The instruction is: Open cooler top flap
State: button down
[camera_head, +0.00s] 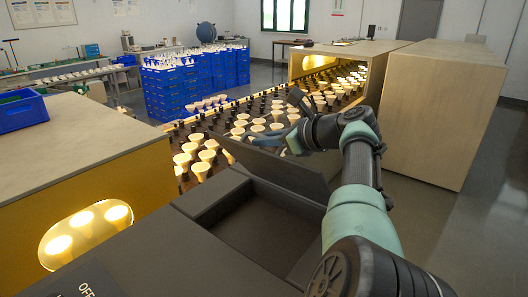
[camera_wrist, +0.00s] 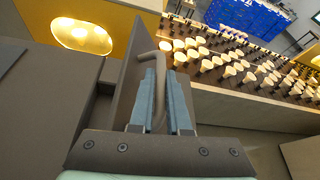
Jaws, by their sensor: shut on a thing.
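The cooler is a dark grey box (camera_head: 185,255) in the lower middle of the head view. Its top flap (camera_head: 290,172) stands tilted up along the far side of a square opening (camera_head: 265,228). In the wrist view the flap (camera_wrist: 127,75) is a dark panel seen nearly edge-on, just left of my fingers. My gripper (camera_head: 291,138) is at the flap's upper edge. In the wrist view my gripper (camera_wrist: 163,78) is shut on a bent, tan flap handle (camera_wrist: 150,56); its lower part is between the fingers.
Behind the flap runs a conveyor with rows of lit bulbs (camera_head: 240,125). A yellow-sided cabinet (camera_head: 100,185) with a lit window stands at left. Wooden cabinets (camera_head: 440,100) stand at right. Blue crates (camera_head: 180,85) are stacked farther back. Floor shows at right.

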jog(key=shift+d, duration=0.1)
dwell(0.4)
jog(key=c, duration=1.2)
grip_release()
jog(key=shift+o, duration=0.2)
jog(key=b, duration=0.2)
jog(key=shift+d+b, duration=0.2)
jog(key=shift+b, duration=0.15)
jog(key=shift+s+d+b, duration=0.15)
jog(key=shift+b, duration=0.55)
jog(key=b+v, duration=0.1)
jog(key=b, duration=0.3)
jog(key=shift+s+d+b, duration=0.2)
jog(key=shift+s+b, duration=0.05)
jog(key=shift+b, duration=0.15)
jog(key=b+v, duration=0.2)
jog(key=b, duration=0.1)
jog(key=shift+d+b, duration=0.1)
jog(key=shift+b, duration=0.2)
jog(key=b+v, duration=0.1)
jog(key=v, duration=0.2)
jog(key=b+v, duration=0.1)
jog(key=v, duration=0.1)
jog(key=b+v, duration=0.2)
jog(key=v, duration=0.1)
jog(key=shift+s+d+r, duration=0.1)
jog(key=shift+s+r, duration=0.05)
jog(key=shift+r, duration=0.25)
